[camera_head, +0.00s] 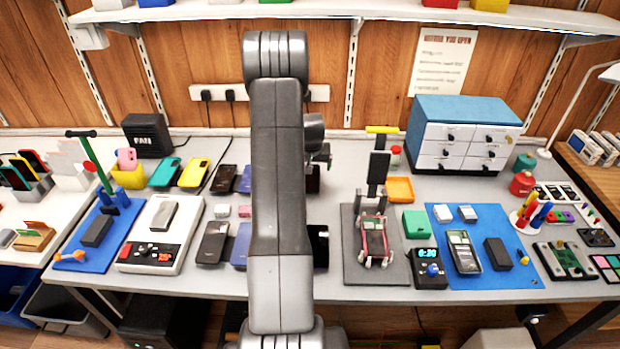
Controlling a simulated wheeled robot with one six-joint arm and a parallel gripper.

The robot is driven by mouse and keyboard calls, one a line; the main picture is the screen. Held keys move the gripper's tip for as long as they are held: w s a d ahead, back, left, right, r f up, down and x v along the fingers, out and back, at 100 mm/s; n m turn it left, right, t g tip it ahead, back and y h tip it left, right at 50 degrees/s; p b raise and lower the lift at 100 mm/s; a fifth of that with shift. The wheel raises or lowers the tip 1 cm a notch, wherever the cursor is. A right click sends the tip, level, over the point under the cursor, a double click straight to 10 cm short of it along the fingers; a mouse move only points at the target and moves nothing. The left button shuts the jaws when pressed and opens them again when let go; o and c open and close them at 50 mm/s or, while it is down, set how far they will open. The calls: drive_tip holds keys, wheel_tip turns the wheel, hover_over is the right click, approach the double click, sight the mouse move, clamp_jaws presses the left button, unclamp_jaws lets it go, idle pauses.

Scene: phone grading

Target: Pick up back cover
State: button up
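My grey arm rises through the middle of the view and hides part of the bench behind it. Only a small dark part of my gripper (320,156) shows at the arm's right side; its fingers cannot be made out. No piece is clearly recognisable as the back cover. Another dark slab (97,231) lies on the left blue mat (80,256). A teal case (164,172) and a yellow case (194,173) lie at the back left.
Several dark phones, including one (213,242) left of my arm, lie on the grey bench (200,285). A red-and-white fixture (375,243) stands right of my arm. A blue-topped drawer cabinet (466,135) stands behind. A shelf (350,9) runs above.

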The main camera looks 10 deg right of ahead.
drive_tip(key=shift+w+a+f+p, duration=0.1)
drive_tip(key=shift+w+f+p, duration=0.15)
drive_tip(key=shift+f, duration=0.5)
drive_tip(key=shift+w+a+f+p, duration=0.1)
drive_tip(key=shift+f+p, duration=0.2)
drive_tip(key=shift+f, duration=0.5)
drive_tip(key=shift+w+a+f+p, duration=0.1)
drive_tip(key=shift+w+f+p, duration=0.15)
drive_tip(key=shift+f, duration=0.5)
drive_tip(key=shift+w+f, duration=0.1)
drive_tip(key=shift+f, duration=0.35)
drive_tip(key=shift+c, duration=0.4)
drive_tip(key=c, duration=1.1)
